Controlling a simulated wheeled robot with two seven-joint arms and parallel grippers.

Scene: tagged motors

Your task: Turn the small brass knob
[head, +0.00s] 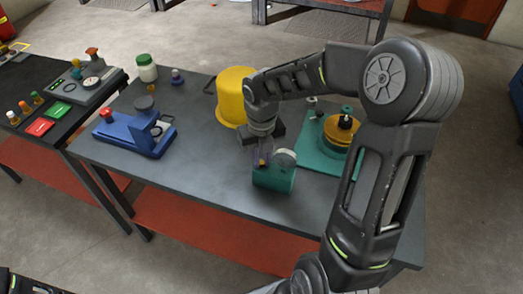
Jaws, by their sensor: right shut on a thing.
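A small green block-shaped device (273,179) stands near the front edge of the grey table, with a grey round dial (285,157) at its upper right. My right gripper (262,159) points down at the left part of its top. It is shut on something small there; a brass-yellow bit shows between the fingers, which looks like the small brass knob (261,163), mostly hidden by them. My left gripper is out of view; only a dark part of my arm shows at the lower left corner.
A yellow bucket-like container (234,95) stands behind my right gripper. A green plate (313,158) with a brass-coloured round part (341,128) lies to the right, partly behind my arm. A blue device (128,134) and a white jar (147,68) are on the left.

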